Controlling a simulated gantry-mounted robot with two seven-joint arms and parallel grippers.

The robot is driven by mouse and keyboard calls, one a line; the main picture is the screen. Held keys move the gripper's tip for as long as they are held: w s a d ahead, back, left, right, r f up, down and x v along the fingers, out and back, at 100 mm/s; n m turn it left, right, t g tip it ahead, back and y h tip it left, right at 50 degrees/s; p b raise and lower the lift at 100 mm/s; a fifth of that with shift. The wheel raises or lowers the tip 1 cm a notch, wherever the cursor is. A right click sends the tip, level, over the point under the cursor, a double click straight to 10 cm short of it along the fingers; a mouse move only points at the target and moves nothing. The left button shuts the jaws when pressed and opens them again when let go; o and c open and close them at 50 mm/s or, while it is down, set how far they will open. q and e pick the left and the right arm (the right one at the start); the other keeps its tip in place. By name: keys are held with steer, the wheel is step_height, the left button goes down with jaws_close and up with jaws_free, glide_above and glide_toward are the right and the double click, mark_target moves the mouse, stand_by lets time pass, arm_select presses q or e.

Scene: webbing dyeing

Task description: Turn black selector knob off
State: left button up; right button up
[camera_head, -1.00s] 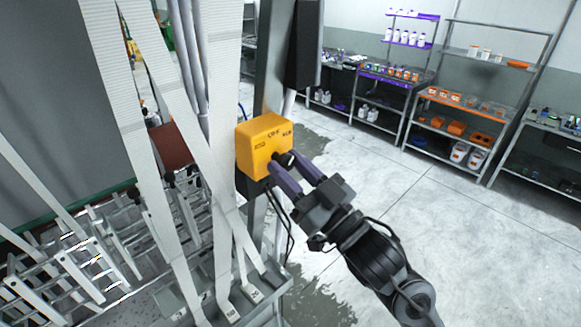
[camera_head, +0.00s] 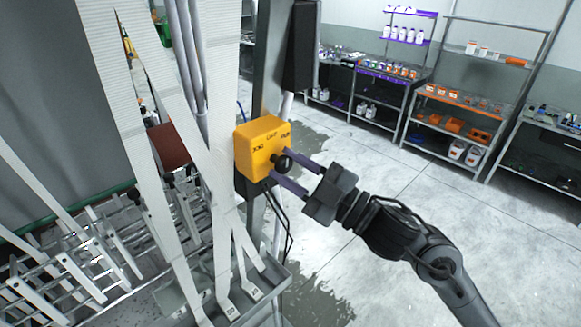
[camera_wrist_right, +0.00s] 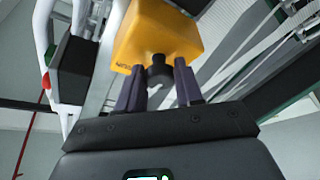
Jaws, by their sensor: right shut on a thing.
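A yellow control box (camera_head: 256,150) with dark lettering is mounted on a grey metal post. The black selector knob (camera_head: 283,163) sticks out of its face. My right gripper (camera_head: 279,165) has one purple-grey finger on each side of the knob and is shut on it. In the right wrist view the knob (camera_wrist_right: 159,73) sits between the two fingers below the yellow box (camera_wrist_right: 155,35). The fingers partly hide the knob, and I cannot read the setting it points to. My left gripper is not in view.
White webbing straps (camera_head: 215,80) run down just left of the box, over a metal rack (camera_head: 85,250). Dark cables hang below the box. Shelves with bottles and orange bins (camera_head: 455,125) stand far behind. The floor (camera_head: 400,190) to the right is clear.

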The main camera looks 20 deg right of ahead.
steer(key=shift+n, duration=0.3)
steer(key=o, duration=1)
steer(key=shift+o, duration=0.2)
steer(key=shift+s+d+f, duration=0.2)
steer(key=shift+s+d, duration=0.1)
steer(key=b+v, duration=0.4)
steer(key=v, duration=0.6)
steer(key=shift+r, duration=0.15)
